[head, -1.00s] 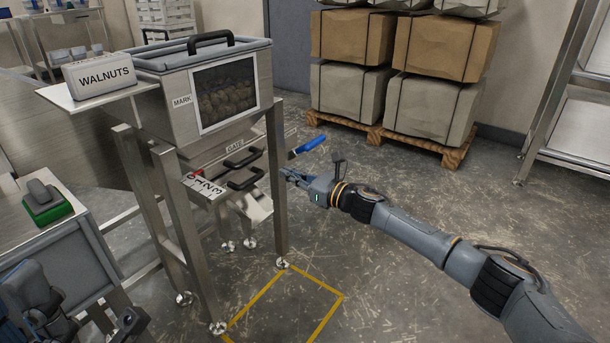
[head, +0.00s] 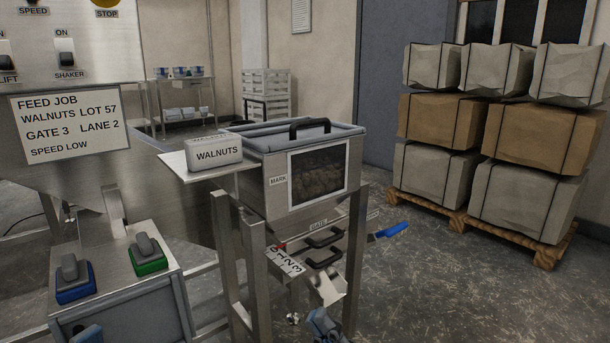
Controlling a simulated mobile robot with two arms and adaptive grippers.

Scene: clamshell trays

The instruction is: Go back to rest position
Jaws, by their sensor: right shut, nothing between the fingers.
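My right gripper (head: 322,322) shows small at the bottom edge, below the feed hopper's chute. It is shut and empty, and most of its arm is out of the picture. A blue-grey piece at the bottom left edge looks like part of my left arm; no left fingers show. The steel hopper (head: 275,213) holds walnuts behind its window. The gate's black handles (head: 323,258) sit under the hopper beside a numbered scale (head: 287,262). A blue-handled lever (head: 392,231) sticks out to the right of the hopper.
A block labelled WALNUTS (head: 217,153) stands on the hopper's side shelf. A job card (head: 70,124) hangs on a steel panel at left. Blue (head: 75,292) and green (head: 150,262) switch units sit below it. Strapped sacks stand on a pallet (head: 545,255) at right; the floor before them is clear.

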